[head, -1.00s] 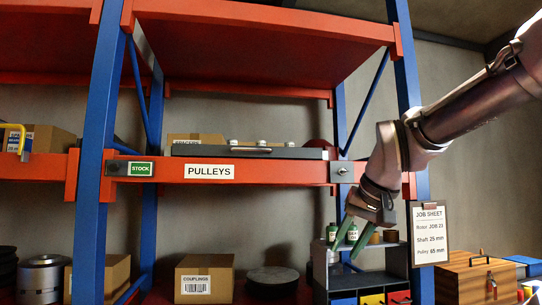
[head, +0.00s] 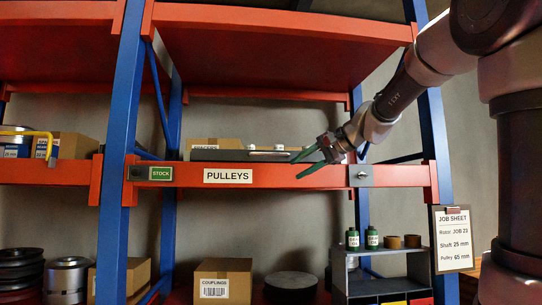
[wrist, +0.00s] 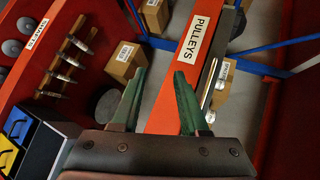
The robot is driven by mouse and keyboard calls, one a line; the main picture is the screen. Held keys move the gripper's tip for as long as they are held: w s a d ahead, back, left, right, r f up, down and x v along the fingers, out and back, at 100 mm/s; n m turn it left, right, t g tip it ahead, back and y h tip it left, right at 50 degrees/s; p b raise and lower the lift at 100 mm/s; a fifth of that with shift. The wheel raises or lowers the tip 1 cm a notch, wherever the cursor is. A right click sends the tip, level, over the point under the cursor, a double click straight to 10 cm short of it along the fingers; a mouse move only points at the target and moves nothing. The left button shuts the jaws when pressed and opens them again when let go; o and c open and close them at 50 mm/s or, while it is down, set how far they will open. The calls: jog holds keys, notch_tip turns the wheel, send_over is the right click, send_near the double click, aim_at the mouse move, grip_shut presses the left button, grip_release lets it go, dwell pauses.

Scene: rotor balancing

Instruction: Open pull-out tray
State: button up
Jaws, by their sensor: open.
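The pull-out tray (head: 235,155) is a flat dark grey piece lying on the orange shelf beam marked PULLEYS. A silver handle bar (head: 266,153) shows on its front. My gripper (head: 296,169) has green fingers and is open and empty, just in front of the beam near the right part of the tray. It hides part of the tray there. In the wrist view, my gripper (wrist: 161,73) has its fingers spread, with the orange beam behind them. The tray's grey edge (wrist: 212,70) runs along the right of the PULLEYS label, with silver metal parts beside the right finger.
A blue upright (head: 115,160) stands left of the bay. A grey rack (head: 385,284) with green bottles and brown rings stands below right. A job sheet (head: 454,238) hangs at the right. A couplings box (head: 223,281) sits on the lower shelf. Space before the beam is free.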

aim_at(272, 153)
jog(key=w+r+m+t+y, duration=0.2)
jog(key=w+r+y, duration=0.1)
jog(key=w+r, duration=0.45)
jog(key=x, duration=1.1)
jog(key=shift+w+d+f, duration=0.15)
jog(key=shift+w+f, duration=0.15)
grip_shut()
dwell(0.5)
